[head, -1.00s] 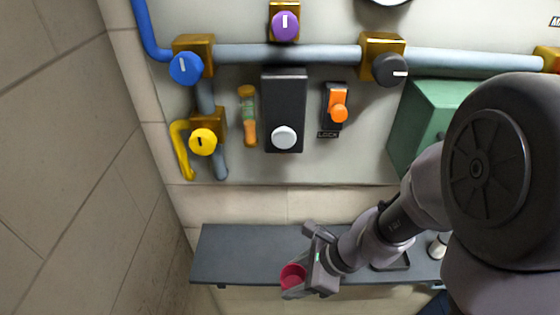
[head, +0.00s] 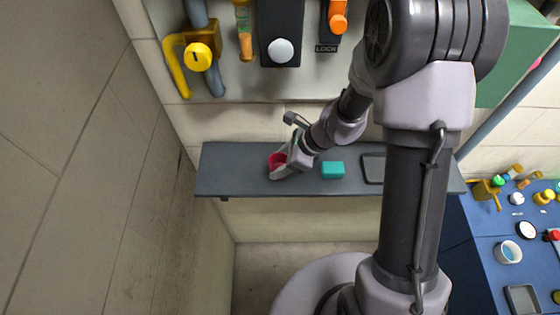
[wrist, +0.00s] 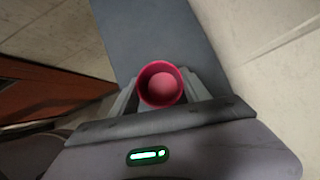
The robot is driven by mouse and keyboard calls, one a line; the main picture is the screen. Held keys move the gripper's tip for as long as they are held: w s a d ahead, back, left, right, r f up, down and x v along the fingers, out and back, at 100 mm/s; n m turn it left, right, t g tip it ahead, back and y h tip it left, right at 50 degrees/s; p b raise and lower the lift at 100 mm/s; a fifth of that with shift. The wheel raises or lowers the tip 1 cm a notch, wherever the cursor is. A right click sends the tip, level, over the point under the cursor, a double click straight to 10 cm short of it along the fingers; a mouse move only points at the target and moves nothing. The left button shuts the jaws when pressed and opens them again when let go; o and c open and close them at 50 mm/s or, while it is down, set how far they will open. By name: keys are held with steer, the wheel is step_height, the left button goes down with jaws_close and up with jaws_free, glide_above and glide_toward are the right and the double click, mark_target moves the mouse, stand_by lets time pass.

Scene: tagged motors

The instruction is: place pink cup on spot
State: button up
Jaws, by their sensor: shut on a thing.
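The pink cup (head: 277,160) is at my gripper's fingers, over the left part of the dark grey shelf (head: 232,172). In the wrist view the cup (wrist: 161,84) shows its open, empty mouth and stands between the two fingers. My gripper (head: 284,165) is shut on the cup; in the wrist view its fingers (wrist: 161,92) lie on either side of it. I cannot tell whether the cup's base touches the shelf. No marked spot shows clearly on the visible part of the shelf.
A teal block (head: 333,170) lies on the shelf right of my gripper, with a dark tray (head: 373,168) beyond it. The shelf's left end is bare. A wall panel with knobs is above. A blue table (head: 480,245) with several small objects stands at the right.

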steer(key=shift+f, duration=0.25)
steer(key=o, duration=1.4)
steer(key=shift+w, duration=0.1)
steer(key=shift+c, duration=0.2)
